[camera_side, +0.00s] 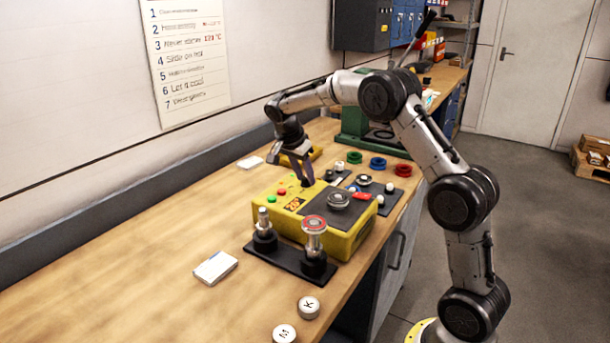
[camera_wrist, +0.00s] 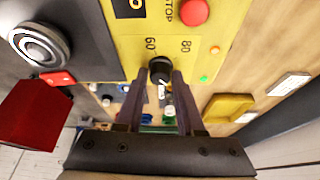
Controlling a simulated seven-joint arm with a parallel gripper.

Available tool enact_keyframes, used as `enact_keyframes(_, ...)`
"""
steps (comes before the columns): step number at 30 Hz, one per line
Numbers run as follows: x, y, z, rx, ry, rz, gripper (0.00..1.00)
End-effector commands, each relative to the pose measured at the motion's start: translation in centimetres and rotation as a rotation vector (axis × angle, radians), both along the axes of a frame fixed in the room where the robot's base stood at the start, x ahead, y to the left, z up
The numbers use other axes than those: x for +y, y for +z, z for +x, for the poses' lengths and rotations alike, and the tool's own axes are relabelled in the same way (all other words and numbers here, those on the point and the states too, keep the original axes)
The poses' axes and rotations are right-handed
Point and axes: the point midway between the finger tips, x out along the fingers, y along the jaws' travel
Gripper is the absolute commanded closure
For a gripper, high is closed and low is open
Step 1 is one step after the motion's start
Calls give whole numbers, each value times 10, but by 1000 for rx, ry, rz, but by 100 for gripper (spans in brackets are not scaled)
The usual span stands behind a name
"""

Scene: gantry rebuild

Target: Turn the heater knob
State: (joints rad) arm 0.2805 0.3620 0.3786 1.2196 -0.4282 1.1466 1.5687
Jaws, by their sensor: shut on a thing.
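The heater knob (camera_wrist: 159,70) is a small black dial with a white pointer line on the yellow heater box, between the printed marks 60 and 80. In the wrist view my gripper (camera_wrist: 159,78) has its two fingers at either side of the knob, shut on it. In the side view the yellow box (camera_side: 347,245) stands on the wooden bench, and my gripper (camera_side: 299,184) reaches down to its far top edge. The knob is hidden there behind the fingers and the box. A round metal plate (camera_wrist: 38,44) and a red button (camera_wrist: 194,12) share the box top.
A black stand with two metal posts (camera_side: 314,236) is in front of the box. Red, blue and green rings (camera_side: 377,163) and a green press (camera_side: 354,124) stand behind it. A white block (camera_side: 215,267) lies at left; the bench there is mostly clear.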

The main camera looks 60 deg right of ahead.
Motion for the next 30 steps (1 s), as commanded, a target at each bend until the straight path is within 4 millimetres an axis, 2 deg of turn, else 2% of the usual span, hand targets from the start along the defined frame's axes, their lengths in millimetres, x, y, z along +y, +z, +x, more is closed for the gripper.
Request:
enact_keyframes(18,0,0,4,0,-582,4,100)
enact_keyframes(30,-1,0,5,-2,-857,4,100)
